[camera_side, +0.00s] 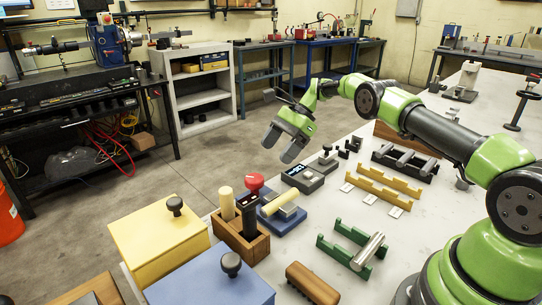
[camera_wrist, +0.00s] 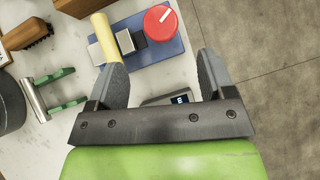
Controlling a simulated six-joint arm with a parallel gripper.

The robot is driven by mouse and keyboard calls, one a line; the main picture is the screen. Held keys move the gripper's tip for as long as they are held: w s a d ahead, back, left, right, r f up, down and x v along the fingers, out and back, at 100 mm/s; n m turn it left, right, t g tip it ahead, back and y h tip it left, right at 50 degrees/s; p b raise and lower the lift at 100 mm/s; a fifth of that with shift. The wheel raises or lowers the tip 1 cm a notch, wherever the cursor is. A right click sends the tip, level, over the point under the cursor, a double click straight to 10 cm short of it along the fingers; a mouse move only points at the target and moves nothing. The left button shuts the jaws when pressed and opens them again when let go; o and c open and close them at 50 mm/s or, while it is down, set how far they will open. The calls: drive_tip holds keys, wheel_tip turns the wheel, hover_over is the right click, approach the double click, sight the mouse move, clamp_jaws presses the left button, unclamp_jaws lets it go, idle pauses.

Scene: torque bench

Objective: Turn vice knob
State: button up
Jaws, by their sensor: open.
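A small blue vice (camera_side: 291,221) stands on the bench with a red round knob (camera_side: 252,183) at one end. In the wrist view the knob (camera_wrist: 161,19) shows a white line on its face, beyond the fingertips and on the blue base (camera_wrist: 168,49). A yellow cylinder (camera_side: 280,203) lies by the vice's metal jaw; it also shows in the wrist view (camera_wrist: 103,37). My gripper (camera_side: 281,145) is open and empty, raised above and behind the vice, apart from the knob. Both fingers show in the wrist view (camera_wrist: 162,75).
A wooden holder (camera_side: 240,243) with upright tools stands close beside the vice. A grey display box (camera_side: 302,178) sits behind it. Green rails with a metal shaft (camera_side: 368,251), yellow rails (camera_side: 383,186) and a wooden brush (camera_side: 312,283) lie nearby. Yellow (camera_side: 160,238) and blue boxes (camera_side: 212,284) stand in front.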

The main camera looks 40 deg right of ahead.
drive_tip(key=n+h, duration=0.1)
drive_tip(key=n+t+h, duration=0.2)
drive_tip(key=n+h, duration=0.6)
drive_tip(key=n, duration=0.8)
approach(255, 178)
drive_tip(key=shift+t, duration=0.3)
drive_tip(key=x, duration=1)
drive_tip(key=shift+s, duration=0.25)
drive_tip(key=c, duration=0.9)
